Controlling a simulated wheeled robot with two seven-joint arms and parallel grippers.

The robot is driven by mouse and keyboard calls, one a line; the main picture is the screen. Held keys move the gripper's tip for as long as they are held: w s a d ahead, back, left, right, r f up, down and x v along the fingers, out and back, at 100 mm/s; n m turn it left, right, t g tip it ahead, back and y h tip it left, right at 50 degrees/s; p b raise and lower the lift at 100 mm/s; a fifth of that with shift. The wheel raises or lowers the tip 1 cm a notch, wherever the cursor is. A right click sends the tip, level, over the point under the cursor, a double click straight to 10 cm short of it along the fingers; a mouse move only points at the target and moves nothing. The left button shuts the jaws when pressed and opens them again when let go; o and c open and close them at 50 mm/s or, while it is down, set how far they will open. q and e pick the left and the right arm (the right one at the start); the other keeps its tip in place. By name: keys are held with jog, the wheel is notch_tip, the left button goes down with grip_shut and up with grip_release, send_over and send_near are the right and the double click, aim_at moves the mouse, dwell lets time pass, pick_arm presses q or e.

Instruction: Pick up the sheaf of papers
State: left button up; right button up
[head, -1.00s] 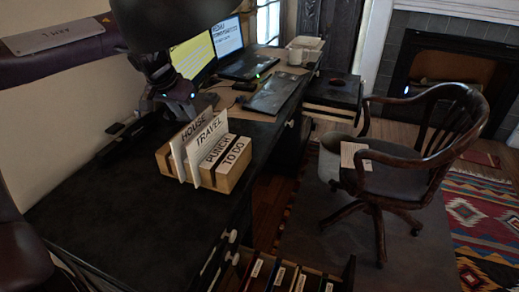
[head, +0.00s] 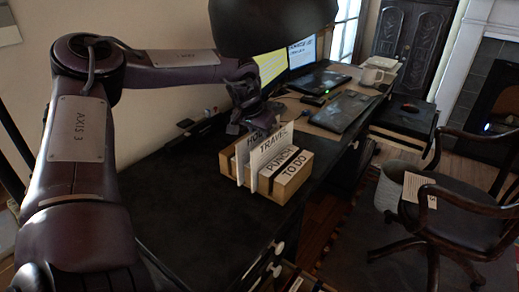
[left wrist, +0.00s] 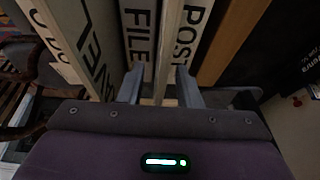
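In the left wrist view the two fingers (left wrist: 160,82) point down into the organizer, apart, on either side of a thin pale upright edge (left wrist: 168,40) between the FILE (left wrist: 140,40) and POST (left wrist: 192,30) labels. I cannot tell whether they touch it. My right gripper is not in view.
A dark lamp shade (head: 272,25) hangs close above my left forearm. The front left of the black desktop (head: 190,215) is clear. A dark wooden chair (head: 460,215) stands at right.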

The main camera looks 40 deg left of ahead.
pick_arm(q)
jog(key=shift+f+b, duration=0.25)
jog(key=shift+b, duration=0.2)
dwell(0.4)
jog(key=shift+c, duration=0.4)
grip_shut()
